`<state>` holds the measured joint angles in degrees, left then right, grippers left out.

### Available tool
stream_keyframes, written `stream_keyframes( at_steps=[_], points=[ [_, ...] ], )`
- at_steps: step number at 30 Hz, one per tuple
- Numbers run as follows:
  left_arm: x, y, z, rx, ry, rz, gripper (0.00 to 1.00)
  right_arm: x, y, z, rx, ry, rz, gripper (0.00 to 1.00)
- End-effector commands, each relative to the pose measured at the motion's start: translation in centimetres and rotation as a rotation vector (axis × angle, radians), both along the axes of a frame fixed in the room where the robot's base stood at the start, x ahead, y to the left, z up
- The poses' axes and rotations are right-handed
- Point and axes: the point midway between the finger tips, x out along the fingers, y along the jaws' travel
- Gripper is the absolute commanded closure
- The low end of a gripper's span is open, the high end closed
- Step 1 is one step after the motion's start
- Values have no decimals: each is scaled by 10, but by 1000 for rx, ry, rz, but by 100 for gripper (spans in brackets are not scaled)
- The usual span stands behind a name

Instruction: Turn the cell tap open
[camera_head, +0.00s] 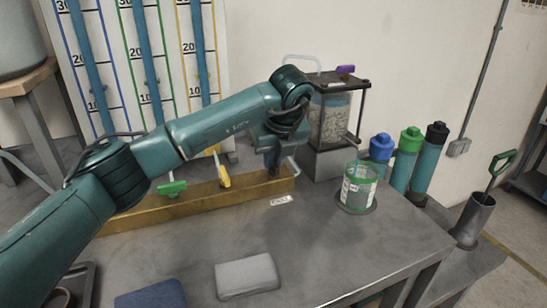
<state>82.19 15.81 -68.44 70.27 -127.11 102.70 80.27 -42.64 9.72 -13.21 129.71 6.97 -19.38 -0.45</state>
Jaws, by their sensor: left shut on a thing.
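A brass manifold bar (205,203) lies along the back of the grey bench. A tap with a green lever (171,188) and a tap with a yellow lever (224,178) stand on it. A small white label (281,201), too small to read surely, lies before its right end. My left gripper (274,168) points down over that right end, shut on the cell tap, whose lever is mostly hidden by the fingers. I cannot tell the lever's angle. The cell, a clear tank of gravel (331,122), stands just behind to the right. My right gripper is not in view.
A green-rimmed clear beaker (357,187) stands right of the manifold. Blue, green and black-capped bottles (428,160) stand beyond the bench's right edge. A grey cloth block (247,275) and a blue one (151,296) lie in front. The bench middle is clear.

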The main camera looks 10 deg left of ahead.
Motion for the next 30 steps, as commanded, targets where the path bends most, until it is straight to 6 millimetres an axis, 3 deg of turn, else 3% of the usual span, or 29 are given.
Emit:
stream_keyframes(
  at_steps=[8, 17, 23, 30],
  points=[
    [0, 0, 0, 0, 0, 1, 67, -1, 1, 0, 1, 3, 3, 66],
    [-1, 0, 3, -1, -1, 0, 66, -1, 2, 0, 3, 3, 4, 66],
    [-9, -7, 29, 0, -5, -2, 66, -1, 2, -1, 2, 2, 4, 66],
    [-26, -19, 80, -1, -5, -2, 66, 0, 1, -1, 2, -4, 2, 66]
  ],
)
